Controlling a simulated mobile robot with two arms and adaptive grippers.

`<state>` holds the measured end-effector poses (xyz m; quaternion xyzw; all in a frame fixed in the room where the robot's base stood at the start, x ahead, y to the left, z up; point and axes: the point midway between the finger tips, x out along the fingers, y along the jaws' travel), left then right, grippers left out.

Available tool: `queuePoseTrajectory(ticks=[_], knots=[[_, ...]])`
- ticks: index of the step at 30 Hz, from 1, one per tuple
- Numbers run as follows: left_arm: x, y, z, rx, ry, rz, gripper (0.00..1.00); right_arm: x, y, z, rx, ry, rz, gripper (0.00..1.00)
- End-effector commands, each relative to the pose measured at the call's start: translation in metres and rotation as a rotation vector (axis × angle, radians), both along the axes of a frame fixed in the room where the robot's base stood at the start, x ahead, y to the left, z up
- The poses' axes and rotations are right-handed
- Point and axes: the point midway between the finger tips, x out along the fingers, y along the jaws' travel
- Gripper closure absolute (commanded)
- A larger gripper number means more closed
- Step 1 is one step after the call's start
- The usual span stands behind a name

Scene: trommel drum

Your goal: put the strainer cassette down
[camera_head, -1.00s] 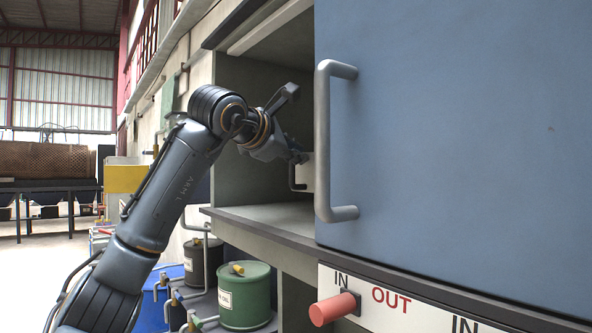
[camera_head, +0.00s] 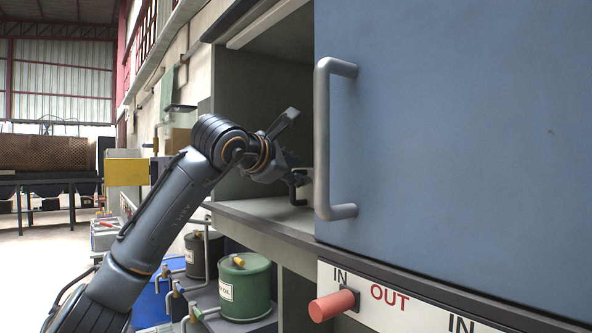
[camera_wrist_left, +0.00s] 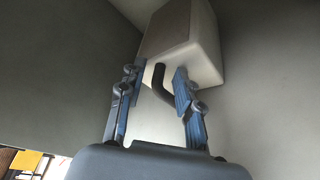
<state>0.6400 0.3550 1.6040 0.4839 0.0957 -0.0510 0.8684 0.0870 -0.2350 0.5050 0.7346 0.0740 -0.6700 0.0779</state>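The strainer cassette (camera_wrist_left: 185,45) shows in the left wrist view as a pale box with a dark bent handle (camera_wrist_left: 158,84). My left gripper (camera_wrist_left: 157,76) has its two blue-padded fingers spread, with the handle between them and clear space on its left. The handle's lower end passes behind the right finger, so contact there cannot be told. In the head view my left gripper (camera_head: 290,163) is inside the cabinet opening, and the handle (camera_head: 292,190) shows just above the shelf (camera_head: 262,208). The cassette's body is mostly hidden by the blue door. My right gripper is not in view.
The blue door (camera_head: 450,130) with its grey handle (camera_head: 323,140) covers the right of the opening. Below are a red knob (camera_head: 333,305), a green drum (camera_head: 245,290) and a dark drum (camera_head: 198,256). The shelf's front left part is bare.

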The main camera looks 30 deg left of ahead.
Motion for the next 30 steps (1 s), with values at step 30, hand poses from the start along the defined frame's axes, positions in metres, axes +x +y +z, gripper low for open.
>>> queuePoseTrajectory(ticks=[30], knots=[[-0.114, -0.001, 0.027, 0.001, -0.002, 0.001, 0.65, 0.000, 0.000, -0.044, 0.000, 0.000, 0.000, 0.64]])
